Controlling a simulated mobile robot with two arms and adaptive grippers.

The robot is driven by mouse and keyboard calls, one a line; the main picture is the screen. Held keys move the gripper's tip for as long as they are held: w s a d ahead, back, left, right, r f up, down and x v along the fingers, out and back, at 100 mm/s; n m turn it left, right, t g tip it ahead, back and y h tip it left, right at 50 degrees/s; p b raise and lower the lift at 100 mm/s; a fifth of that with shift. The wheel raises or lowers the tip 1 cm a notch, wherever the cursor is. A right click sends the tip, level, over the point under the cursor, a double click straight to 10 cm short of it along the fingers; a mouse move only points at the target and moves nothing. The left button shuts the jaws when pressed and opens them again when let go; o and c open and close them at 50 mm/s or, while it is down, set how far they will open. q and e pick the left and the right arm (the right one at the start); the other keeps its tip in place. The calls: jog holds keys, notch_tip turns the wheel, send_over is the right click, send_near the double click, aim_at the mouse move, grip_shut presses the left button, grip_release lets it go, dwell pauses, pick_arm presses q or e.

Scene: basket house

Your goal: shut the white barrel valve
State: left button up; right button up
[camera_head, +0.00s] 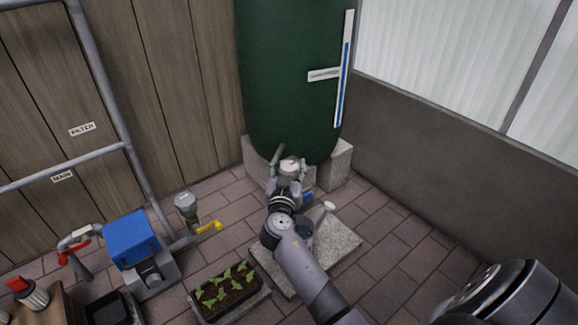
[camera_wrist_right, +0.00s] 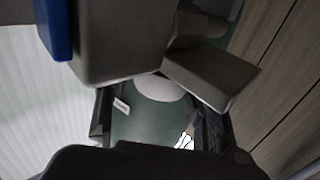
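The green barrel (camera_head: 295,80) stands on concrete blocks against the back wall. A round white part (camera_head: 289,167), which looks like the barrel valve, shows low at its front. My right gripper (camera_head: 290,160) is at this part with its fingers spread, one on each side of it. Whether they touch it I cannot tell. In the right wrist view the open fingers (camera_wrist_right: 152,122) frame the green barrel (camera_wrist_right: 150,112), and a pale oval part (camera_wrist_right: 160,88) shows just above the gap. The valve's handle position is hard to make out. My left gripper is out of view.
A grey watering can (camera_head: 328,207) stands on a paving slab (camera_head: 340,240) beside my right arm. A seedling tray (camera_head: 228,290), a blue-topped pump (camera_head: 132,238), a yellow-handled valve (camera_head: 209,227) and a red-handled valve (camera_head: 74,253) are to the left. Paving at right is clear.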

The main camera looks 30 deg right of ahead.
jog(key=c, duration=0.8)
jog(key=shift+o, duration=0.2)
